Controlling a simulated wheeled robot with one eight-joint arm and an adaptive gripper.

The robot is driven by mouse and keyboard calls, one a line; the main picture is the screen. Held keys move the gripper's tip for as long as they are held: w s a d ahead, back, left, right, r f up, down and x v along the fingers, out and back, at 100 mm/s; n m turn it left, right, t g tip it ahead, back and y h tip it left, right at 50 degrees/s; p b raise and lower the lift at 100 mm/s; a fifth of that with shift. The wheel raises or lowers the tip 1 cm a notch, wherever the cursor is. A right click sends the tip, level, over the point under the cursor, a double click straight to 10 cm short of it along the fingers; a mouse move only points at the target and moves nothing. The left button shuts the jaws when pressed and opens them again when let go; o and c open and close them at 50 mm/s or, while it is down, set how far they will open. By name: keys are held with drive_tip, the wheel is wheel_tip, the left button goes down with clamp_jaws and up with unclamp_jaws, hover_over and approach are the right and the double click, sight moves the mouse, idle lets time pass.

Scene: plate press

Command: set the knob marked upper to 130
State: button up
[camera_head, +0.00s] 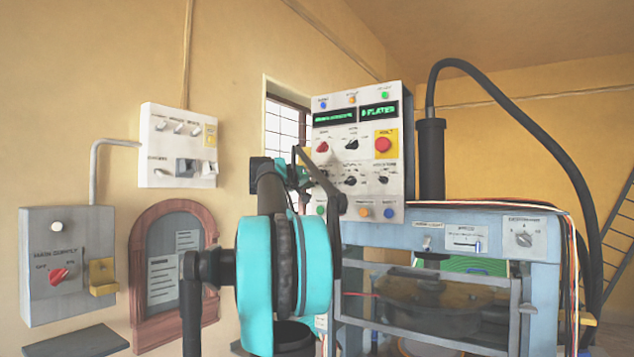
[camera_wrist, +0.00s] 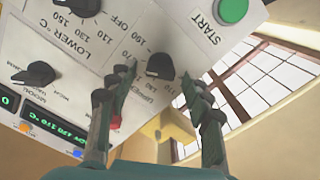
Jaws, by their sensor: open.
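The control panel (camera_head: 366,115) is white and stands upright left of the press. In the wrist view it is tilted and upside down. A black knob (camera_wrist: 160,66) with a temperature scale around it sits between my fingertips; its label is partly hidden and its pointer is hard to read. It lies beside the knob labelled lower (camera_wrist: 78,5), where the upper knob would fit. My gripper (camera_wrist: 155,76) is open, one finger on each side of this knob; I cannot tell whether they touch it. In the head view my arm hides this knob.
A green start button (camera_wrist: 232,10) is close to the knob. Another black knob (camera_wrist: 36,75) is on the panel, and a red stop button (camera_head: 383,144) shows in the head view. The press (camera_head: 540,222) is to the right. Wall boxes (camera_head: 178,145) are at left.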

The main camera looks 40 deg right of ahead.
drive_tip(key=shift+w+d, duration=0.1)
drive_tip(key=shift+d, duration=0.15)
clamp_jaws()
